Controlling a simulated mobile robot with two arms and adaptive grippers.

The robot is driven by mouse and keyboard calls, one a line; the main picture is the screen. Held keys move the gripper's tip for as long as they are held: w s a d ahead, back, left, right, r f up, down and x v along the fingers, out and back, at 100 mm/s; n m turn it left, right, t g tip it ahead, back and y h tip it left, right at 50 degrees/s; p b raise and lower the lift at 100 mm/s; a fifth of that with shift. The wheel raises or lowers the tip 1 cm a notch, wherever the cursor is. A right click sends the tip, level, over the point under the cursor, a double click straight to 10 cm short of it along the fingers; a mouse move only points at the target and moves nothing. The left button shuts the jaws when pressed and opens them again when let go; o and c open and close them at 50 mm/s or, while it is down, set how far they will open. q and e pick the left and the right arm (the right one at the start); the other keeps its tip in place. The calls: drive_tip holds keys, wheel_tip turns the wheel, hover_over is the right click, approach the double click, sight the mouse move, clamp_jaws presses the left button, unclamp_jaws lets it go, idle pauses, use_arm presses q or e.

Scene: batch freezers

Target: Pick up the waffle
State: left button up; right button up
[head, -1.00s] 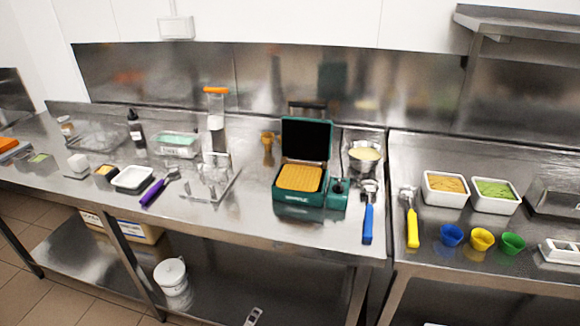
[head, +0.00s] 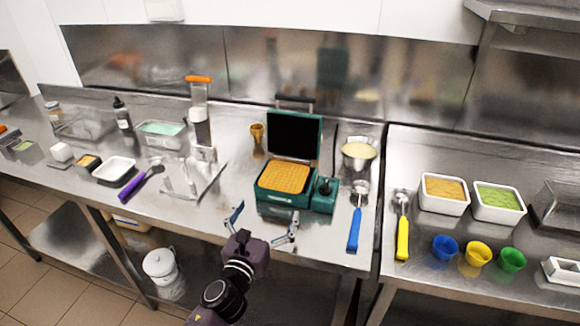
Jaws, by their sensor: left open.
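The golden waffle (head: 285,177) lies in the lower plate of a green waffle maker (head: 284,198), whose black-lined lid stands open behind it. My left gripper (head: 264,216) is in front of the waffle maker at the counter's front edge. Its two fingers are spread wide with nothing between them, and it is apart from the waffle. My right gripper is not in the head view.
A blue-handled scoop (head: 355,228) and a bowl of batter (head: 358,153) are right of the waffle maker. A metal stand (head: 190,180) and a purple-handled scoop (head: 135,188) are left. Blue, yellow and green cups stand on the right counter.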

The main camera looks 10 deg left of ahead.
use_arm(q)
drive_tip(key=shift+w+r, duration=0.15)
drive_tip(key=shift+w, duration=0.3)
drive_tip(key=shift+w+r, duration=0.1)
drive_tip(key=shift+w, duration=0.3)
drive_tip(key=shift+w+d+r+p, duration=0.15)
drive_tip(key=shift+w+p, duration=0.3)
drive_tip(key=shift+w, duration=0.45)
drive_tip(key=w, duration=0.4)
drive_tip(key=shift+d, duration=0.1)
drive_tip(key=c, duration=0.7)
drive_tip(key=shift+p, duration=0.3)
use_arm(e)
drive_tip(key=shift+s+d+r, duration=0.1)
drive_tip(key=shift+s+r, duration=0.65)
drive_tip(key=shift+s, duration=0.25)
